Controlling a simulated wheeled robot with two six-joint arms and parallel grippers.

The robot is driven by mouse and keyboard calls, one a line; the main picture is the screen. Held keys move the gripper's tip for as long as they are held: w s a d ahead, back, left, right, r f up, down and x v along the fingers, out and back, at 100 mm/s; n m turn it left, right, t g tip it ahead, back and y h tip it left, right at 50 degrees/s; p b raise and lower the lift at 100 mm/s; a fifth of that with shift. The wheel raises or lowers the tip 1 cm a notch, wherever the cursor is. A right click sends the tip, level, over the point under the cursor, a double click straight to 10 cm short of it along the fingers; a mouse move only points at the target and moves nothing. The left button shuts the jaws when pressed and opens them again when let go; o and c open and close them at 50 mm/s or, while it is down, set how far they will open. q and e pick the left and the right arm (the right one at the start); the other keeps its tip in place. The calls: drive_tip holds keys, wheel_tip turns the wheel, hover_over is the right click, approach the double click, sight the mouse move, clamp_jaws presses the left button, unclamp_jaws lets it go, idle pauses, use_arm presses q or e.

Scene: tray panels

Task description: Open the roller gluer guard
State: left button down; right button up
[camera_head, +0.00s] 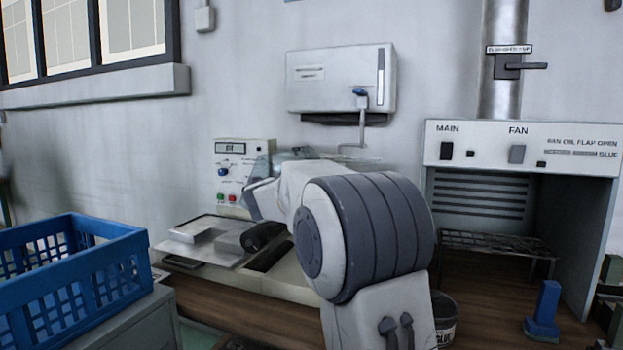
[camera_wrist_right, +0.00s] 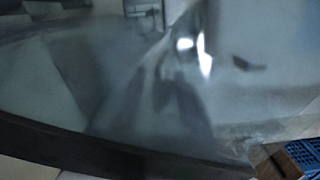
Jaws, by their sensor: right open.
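The roller gluer stands on the bench against the wall. Its control panel (camera_head: 243,172) has a display, a blue knob, and red and green buttons. A clear guard (camera_head: 300,154) shows partly above my right arm in the head view. My right arm covers much of the machine, and the right gripper is at the machine, open, its fingertips hard to make out. In the right wrist view a smoky see-through panel (camera_wrist_right: 60,85) with a dark curved edge fills most of the picture, very close. I cannot tell whether the gripper touches the guard. My left gripper is not in view.
A blue crate (camera_head: 75,275) stands on a grey cabinet at left. A white wall box (camera_head: 340,78) hangs above the machine. A fan booth (camera_head: 520,148) with a wire rack is at right. A blue stand (camera_head: 545,305) and a glue bucket (camera_head: 443,318) are on the right side.

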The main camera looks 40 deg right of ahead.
drive_tip(key=v, duration=1)
drive_tip(key=shift+a, duration=0.15)
drive_tip(key=shift+s+f, duration=0.1)
drive_tip(key=b+v, duration=0.1)
drive_tip(key=v, duration=1.1)
idle(0.5)
drive_tip(key=shift+b, duration=0.3)
